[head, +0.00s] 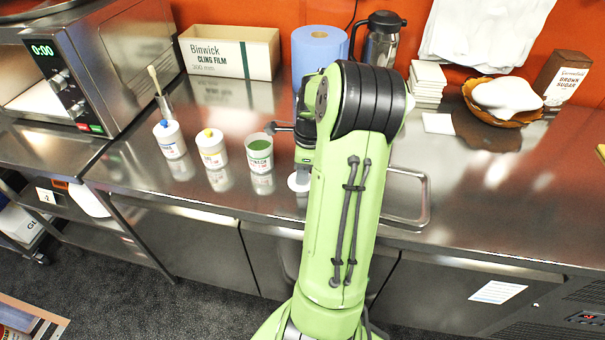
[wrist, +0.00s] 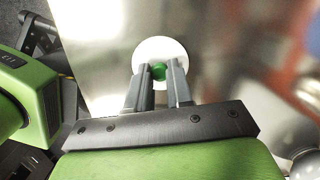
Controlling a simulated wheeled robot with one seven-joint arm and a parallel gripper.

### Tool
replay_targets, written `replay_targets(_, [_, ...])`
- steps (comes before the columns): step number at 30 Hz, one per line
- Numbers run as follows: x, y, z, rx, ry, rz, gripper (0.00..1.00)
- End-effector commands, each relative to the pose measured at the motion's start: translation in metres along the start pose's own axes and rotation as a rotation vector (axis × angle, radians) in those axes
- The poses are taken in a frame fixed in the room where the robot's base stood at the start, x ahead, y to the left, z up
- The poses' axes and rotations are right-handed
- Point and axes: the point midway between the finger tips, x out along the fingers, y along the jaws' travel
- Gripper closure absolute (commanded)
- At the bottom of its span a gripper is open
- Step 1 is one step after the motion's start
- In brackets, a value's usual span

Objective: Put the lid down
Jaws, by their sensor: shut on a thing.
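The lid (wrist: 151,48) is a white disc with a green knob (wrist: 159,72) at its centre. In the wrist view my gripper (wrist: 161,76) is shut on the knob, with the disc beyond the fingertips. In the head view the lid (head: 299,182) shows partly beside my arm, over the front of the steel counter. Whether it touches the counter I cannot tell. A white tub with green contents (head: 260,152) stands without a lid just left of it. My arm hides most of the gripper in the head view.
Two white tubs, one with a blue knob (head: 169,138) and one with a yellow knob (head: 211,148), stand further left. A cling film box (head: 230,52), paper roll (head: 319,50) and steel jug (head: 381,40) line the back. The steel counter (head: 480,215) is clear at front right.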

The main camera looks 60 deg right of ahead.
Motion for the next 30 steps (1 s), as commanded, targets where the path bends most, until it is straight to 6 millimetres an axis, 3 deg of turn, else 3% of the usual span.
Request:
replay_targets(7, [0.002,0.0,0.0,0.0,0.0,0.0,1.0])
replay_targets(8, [0.002,0.0,0.0,0.0,0.0,0.0,0.78])
replay_targets(13, [0.001,0.0,0.0,0.0,0.0,0.0,0.54])
replay_targets(23, [-0.007,-0.001,0.0,0.0,0.0,-0.003,0.54])
replay_targets(30, [-0.069,-0.001,0.0,0.001,0.001,-0.006,0.54])
